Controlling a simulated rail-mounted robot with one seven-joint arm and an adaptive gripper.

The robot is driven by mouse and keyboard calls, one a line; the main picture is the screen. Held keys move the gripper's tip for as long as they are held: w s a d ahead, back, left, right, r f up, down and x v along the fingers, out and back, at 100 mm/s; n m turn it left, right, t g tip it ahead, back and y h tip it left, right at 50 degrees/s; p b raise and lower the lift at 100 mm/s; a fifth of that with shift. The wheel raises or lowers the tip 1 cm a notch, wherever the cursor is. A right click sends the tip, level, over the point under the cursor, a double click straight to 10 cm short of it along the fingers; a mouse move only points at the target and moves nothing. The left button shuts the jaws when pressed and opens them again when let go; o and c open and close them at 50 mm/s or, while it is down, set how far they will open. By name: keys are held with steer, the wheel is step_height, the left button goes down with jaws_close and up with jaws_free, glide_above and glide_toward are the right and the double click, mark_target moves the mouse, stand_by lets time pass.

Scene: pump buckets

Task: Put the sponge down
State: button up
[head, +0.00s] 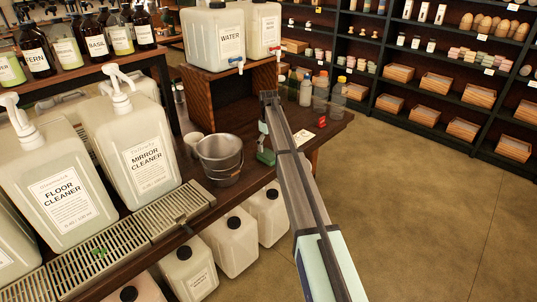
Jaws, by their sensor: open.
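A small green block that looks like the sponge (266,157) lies near the front edge of the dark wooden counter (235,195), to the right of a metal bucket (219,157). My arm reaches in from the lower right and its far end comes down over the counter just above the green block. My gripper (262,143) is small here and partly hidden behind my arm. It appears open, close above the green block. I cannot tell whether the fingers touch it.
Large mirror cleaner (137,145) and floor cleaner (50,185) jugs stand left, behind a metal drip grate (175,210). A water jug (214,38) sits on a raised wooden stand. Small bottles (320,92) and a white card (303,137) are beyond my arm. Open floor lies right.

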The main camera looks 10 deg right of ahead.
mark_target(269, 154)
step_height(269, 154, up, 6)
steer(key=shift+r+b, duration=0.15)
steer(key=shift+b, duration=0.25)
steer(key=s+f+m+g, duration=0.1)
steer(key=s+f+m, duration=0.1)
steer(key=s+f, duration=1.1)
steer(key=s+f+m+g, duration=0.1)
steer(key=s+f+m, duration=0.2)
steer(key=s+f, duration=1.1)
steer(key=s+f+m+g, duration=0.1)
steer(key=s+f, duration=1.2)
steer(key=s, duration=2.2)
steer(key=shift+s+f+m, duration=0.15)
steer(key=shift+s+m, duration=0.1)
steer(key=shift+m, duration=0.45)
steer(key=shift+o, duration=0.6)
steer(key=s+f+g, duration=0.2)
steer(key=s+f, duration=0.1)
steer(key=s, duration=0.4)
steer(key=s+f+g, duration=0.1)
steer(key=s+f, duration=0.2)
steer(key=s, duration=0.5)
steer(key=shift+s+f+g, duration=0.3)
steer(key=shift+f+g, duration=0.05)
steer(key=shift+g, duration=0.05)
steer(key=shift+a, duration=0.1)
